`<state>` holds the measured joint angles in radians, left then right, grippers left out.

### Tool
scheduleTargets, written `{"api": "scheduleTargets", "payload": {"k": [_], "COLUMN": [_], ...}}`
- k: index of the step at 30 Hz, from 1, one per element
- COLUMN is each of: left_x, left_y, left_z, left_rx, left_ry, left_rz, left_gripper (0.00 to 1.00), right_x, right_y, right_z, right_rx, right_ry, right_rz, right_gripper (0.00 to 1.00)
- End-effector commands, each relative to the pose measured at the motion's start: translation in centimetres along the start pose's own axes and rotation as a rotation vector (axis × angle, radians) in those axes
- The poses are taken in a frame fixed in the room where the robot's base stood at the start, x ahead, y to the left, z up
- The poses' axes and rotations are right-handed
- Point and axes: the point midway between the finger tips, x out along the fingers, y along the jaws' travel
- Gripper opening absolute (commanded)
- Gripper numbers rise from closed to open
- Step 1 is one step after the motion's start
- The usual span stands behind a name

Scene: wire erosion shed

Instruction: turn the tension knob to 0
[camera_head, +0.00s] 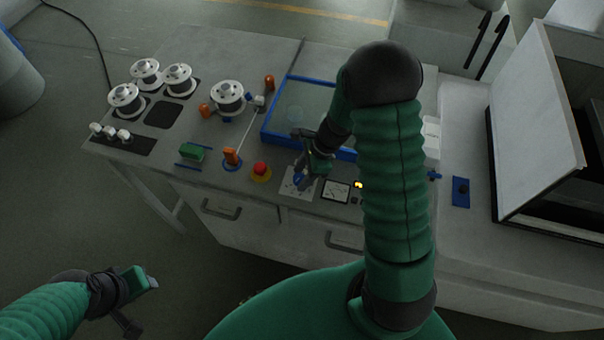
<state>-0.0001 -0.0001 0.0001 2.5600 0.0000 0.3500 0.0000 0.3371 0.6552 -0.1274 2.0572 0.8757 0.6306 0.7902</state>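The tension knob seems to be the small blue knob (298,181) on a white dial plate (293,192) near the table's front edge. My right gripper (302,176) reaches down over this plate, with its fingertips at the knob. The gripper partly covers the knob and dial, so the pointer and scale cannot be read. Whether the fingers are closed on the knob is too small to tell. My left gripper (143,304) is low at the left, in front of the table, with its fingers apart and nothing between them.
A red stop button (261,169) and a small meter (336,190) flank the dial plate. A blue-rimmed tank (268,125) lies behind it. White spools (228,96) and orange guides (231,156) stand to the left. An open-lidded machine (535,125) stands at the right.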

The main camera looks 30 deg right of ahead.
Motion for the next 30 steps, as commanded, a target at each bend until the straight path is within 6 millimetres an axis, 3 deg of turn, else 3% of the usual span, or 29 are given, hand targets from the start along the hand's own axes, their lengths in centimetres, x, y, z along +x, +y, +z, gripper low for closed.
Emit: {"api": "scheduleTargets", "payload": {"k": [1,10,20,30], "left_x": [0.0,0.0,-0.2,-1.2], "left_y": [0.0,0.0,0.0,0.0], "left_z": [0.0,0.0,-0.1,-0.3], "left_rx": [0.000,0.000,0.000,0.000], "left_ry": [0.000,0.000,0.000,0.000], "left_rz": [0.000,0.000,0.000,0.000], "left_gripper": [0.36,0.36,0.36,0.36], "right_x": [0.0,-0.1,-0.2,-0.3], "right_y": [0.0,0.0,-0.2,-0.4], "right_z": [0.0,0.1,0.2,0.2], "right_rx": [0.000,-0.001,-0.028,-0.210], "right_ry": [0.000,-0.001,-0.003,-0.002], "right_rz": [0.000,-0.001,0.008,0.082], "right_gripper": [0.38,0.00,0.00,0.00]}}
